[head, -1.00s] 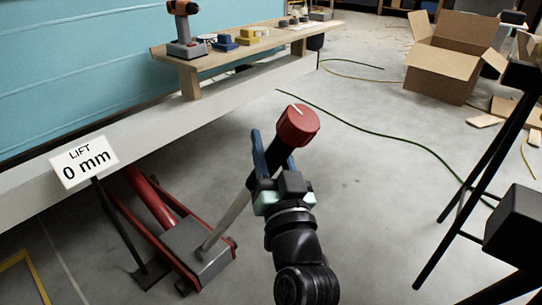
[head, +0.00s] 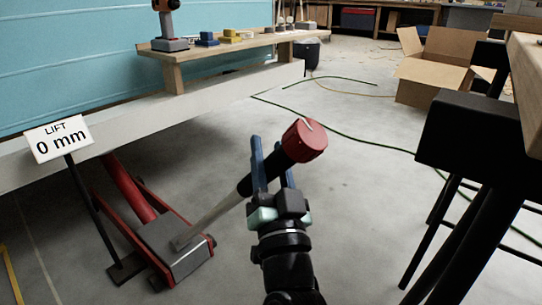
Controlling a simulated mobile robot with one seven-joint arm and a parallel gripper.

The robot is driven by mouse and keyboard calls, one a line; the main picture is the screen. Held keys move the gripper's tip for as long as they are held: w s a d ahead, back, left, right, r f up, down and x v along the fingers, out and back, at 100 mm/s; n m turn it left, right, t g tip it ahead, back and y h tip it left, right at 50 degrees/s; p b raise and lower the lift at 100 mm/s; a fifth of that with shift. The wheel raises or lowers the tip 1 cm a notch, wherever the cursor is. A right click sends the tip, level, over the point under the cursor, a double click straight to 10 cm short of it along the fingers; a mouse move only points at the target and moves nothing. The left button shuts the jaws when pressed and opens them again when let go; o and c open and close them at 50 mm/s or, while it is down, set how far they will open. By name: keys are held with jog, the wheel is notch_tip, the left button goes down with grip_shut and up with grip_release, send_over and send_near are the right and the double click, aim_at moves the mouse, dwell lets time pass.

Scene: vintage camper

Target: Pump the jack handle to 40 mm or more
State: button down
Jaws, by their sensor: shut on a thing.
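The floor jack (head: 172,250) stands on the concrete floor at lower left, with red side rails and a red arm reaching under the camper's pale sill. Its handle (head: 217,214) is a grey rod tilted up to the right, with a black grip and a red end cap (head: 305,141). My gripper (head: 270,168) has its blue fingers shut around the black grip just below the red cap. The lift sign (head: 59,138) on a black stand reads "LIFT 0 mm".
A wooden bench (head: 228,45) with a drill and small tools runs along the teal camper wall. An open cardboard box (head: 440,67) is at back right. A dark stand (head: 470,135) with black legs fills the right side. Floor between is clear except for a green cable (head: 372,140).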

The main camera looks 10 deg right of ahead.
jog(key=shift+s+d+f, duration=0.15)
jog(key=shift+d+f, duration=0.25)
jog(key=c, duration=0.7)
grip_release()
jog(key=shift+o, duration=1.1)
jog(key=shift+r, duration=0.1)
jog(key=shift+a, duration=0.1)
jog(key=b+v, duration=0.3)
jog(key=v, duration=1)
